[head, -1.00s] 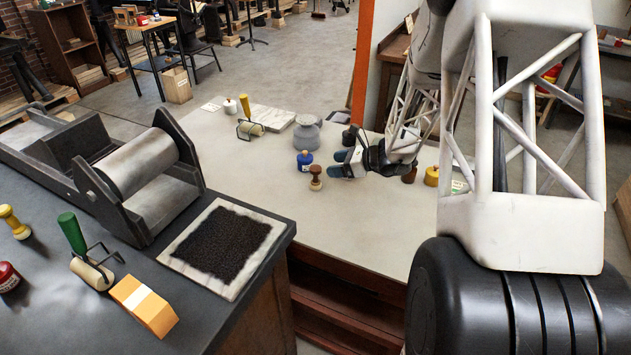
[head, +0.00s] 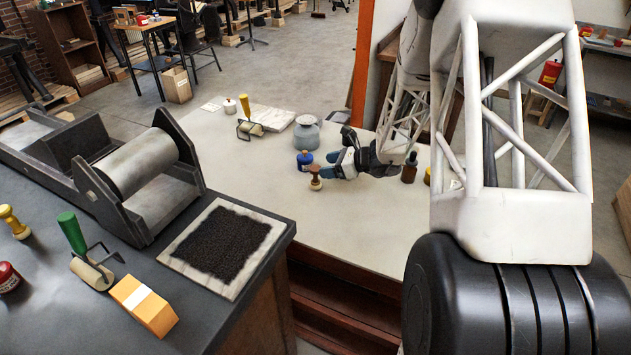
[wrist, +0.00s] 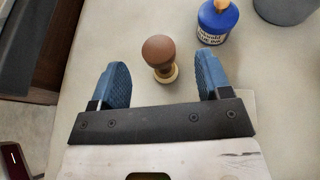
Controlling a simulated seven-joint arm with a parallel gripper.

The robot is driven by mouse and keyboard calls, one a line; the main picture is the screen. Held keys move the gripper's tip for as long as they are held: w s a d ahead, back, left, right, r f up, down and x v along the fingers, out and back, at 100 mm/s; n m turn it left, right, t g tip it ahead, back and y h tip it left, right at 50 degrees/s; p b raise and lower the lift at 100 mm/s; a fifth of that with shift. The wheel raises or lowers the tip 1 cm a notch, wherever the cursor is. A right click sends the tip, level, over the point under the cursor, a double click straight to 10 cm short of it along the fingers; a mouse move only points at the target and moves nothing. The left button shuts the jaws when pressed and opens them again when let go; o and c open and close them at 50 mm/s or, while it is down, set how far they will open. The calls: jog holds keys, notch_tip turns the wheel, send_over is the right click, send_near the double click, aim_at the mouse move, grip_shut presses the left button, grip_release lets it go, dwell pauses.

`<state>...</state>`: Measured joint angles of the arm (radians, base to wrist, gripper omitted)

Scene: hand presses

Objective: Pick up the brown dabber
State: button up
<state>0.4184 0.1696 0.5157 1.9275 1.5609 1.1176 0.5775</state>
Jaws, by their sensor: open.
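The brown dabber (head: 315,176) stands upright on the pale bench top, with a round brown knob over a lighter base. In the wrist view the brown dabber (wrist: 161,53) lies between the tips of my blue fingers, a little nearer the right one, with space on both sides. My gripper (wrist: 162,82) is open and empty. In the head view my gripper (head: 338,168) is just right of the dabber; one finger is partly hidden behind the other.
A blue bottle (head: 305,160) stands close behind the dabber, near my right fingertip in the wrist view (wrist: 217,22). A grey round pot (head: 306,132) is farther back. A dark brown bottle (head: 409,168) stands right of my gripper. The bench (head: 270,185) is clear left of the dabber.

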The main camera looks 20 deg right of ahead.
aim_at(316, 168)
jog(key=shift+f+x, duration=0.15)
jog(key=shift+x, duration=1.15)
jog(key=shift+f+x, duration=0.15)
jog(key=shift+x, duration=1.15)
jog(key=shift+s, duration=0.2)
jog(key=c, duration=1.1)
jog(key=shift+o, duration=0.2)
jog(key=shift+r, duration=0.1)
jog(key=shift+r, duration=1.7)
jog(key=s+a+r, duration=0.1)
jog(key=s+a, duration=0.1)
jog(key=s, duration=1.4)
jog(key=shift+r, duration=0.2)
